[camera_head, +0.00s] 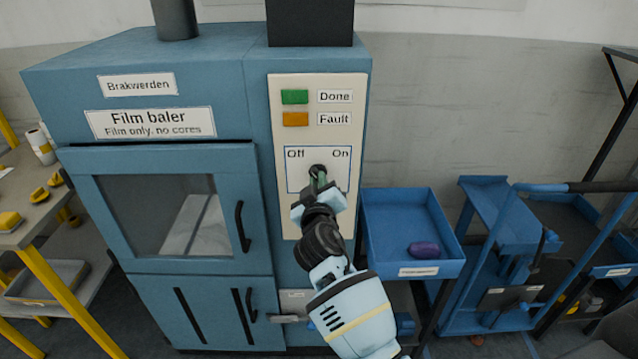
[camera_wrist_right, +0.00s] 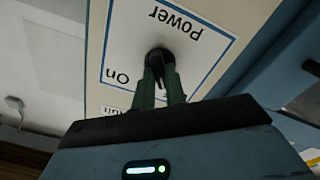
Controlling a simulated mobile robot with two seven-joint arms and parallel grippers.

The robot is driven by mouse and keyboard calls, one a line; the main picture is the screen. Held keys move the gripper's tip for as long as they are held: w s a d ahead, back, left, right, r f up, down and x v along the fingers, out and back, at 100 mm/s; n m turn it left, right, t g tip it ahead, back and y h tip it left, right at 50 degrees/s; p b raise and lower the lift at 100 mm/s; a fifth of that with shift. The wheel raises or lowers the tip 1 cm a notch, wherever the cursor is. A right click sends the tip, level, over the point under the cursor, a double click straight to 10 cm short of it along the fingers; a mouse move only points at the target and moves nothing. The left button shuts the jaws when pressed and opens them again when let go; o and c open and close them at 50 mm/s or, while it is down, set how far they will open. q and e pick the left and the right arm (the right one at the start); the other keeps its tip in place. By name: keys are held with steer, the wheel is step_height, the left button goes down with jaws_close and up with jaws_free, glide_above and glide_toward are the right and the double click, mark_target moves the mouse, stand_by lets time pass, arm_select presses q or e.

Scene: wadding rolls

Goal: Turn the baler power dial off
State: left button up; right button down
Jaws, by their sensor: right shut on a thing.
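The baler power dial (camera_head: 317,170) is a small black knob on the cream control panel (camera_head: 287,215), inside a blue-outlined box with "Off" at left and "On" at right. My right gripper (camera_head: 319,180) is shut on the dial, its green fingers on either side of it. The right wrist view, upside down to the lettering, shows the dial (camera_wrist_right: 160,60) between the fingertips (camera_wrist_right: 161,80), with "Power" and "On" legible. The fingers cover much of the dial, so I cannot tell which label it points to. My left gripper is not in view.
The blue film baler (camera_head: 220,60) has a windowed door with a black handle (camera_head: 242,226). Green "Done" (camera_head: 294,97) and orange "Fault" (camera_head: 295,119) indicators sit above the dial. A blue tray (camera_head: 385,215) holding a purple item (camera_head: 424,249) stands close at right.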

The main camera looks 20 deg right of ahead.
steer(key=shift+r+n, duration=0.15)
steer(key=shift+n, duration=0.75)
steer(key=c, duration=1.4)
jaws_free()
steer(key=shift+c, duration=0.2)
steer(key=shift+f, duration=0.2)
